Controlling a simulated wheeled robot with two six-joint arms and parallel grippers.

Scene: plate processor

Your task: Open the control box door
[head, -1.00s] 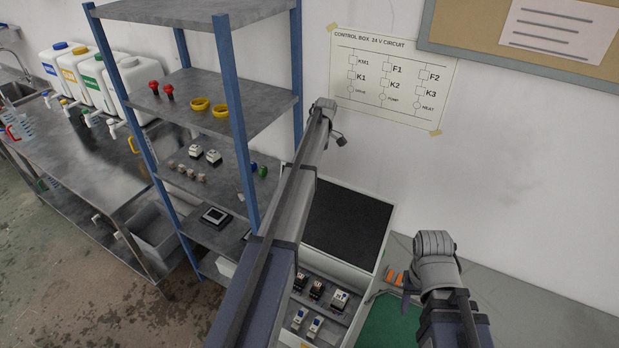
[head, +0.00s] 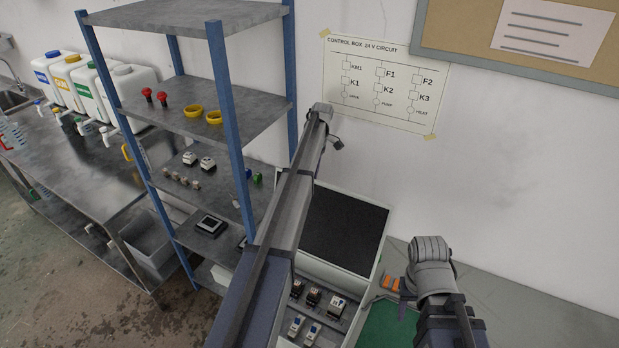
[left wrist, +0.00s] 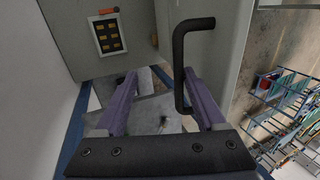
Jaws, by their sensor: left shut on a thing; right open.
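The left fingers are hidden in the head view. My right gripper (head: 405,290) is open and empty right of the box, over the green mat, partly hidden by its wrist.
A blue-posted shelf rack (head: 215,120) with small parts stands left of the box. A steel bench (head: 90,165) with white canisters is farther left. Orange pieces (head: 390,283) lie by the green mat (head: 385,328).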

